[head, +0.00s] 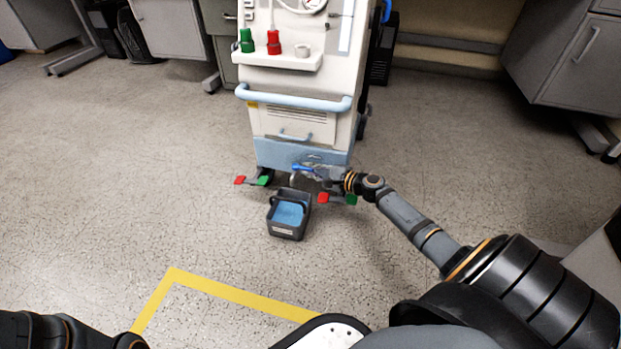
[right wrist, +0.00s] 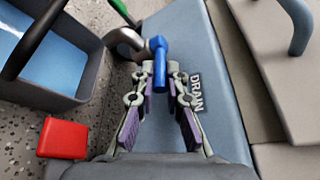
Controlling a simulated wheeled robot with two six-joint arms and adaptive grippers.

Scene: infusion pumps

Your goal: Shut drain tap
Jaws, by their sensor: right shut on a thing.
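The drain tap is low on the front of the white and blue machine (head: 300,115). Its blue handle (head: 301,167) also shows in the right wrist view (right wrist: 158,68), beside the curved metal spout (right wrist: 126,40). The word DRAIN is on the blue panel next to it. My right gripper (head: 318,171) is at the tap. In the right wrist view its fingertips (right wrist: 160,72) are closed around the blue handle. A grey bucket (head: 286,228) with blue liquid stands on the floor below the spout. My left gripper is out of view; only part of the left arm shows.
A red and green pedal (head: 254,181) is left of the bucket, and another (head: 337,198) is right of it. A light blue rail (head: 295,100) crosses the machine above. Yellow tape (head: 235,292) marks the open floor in front.

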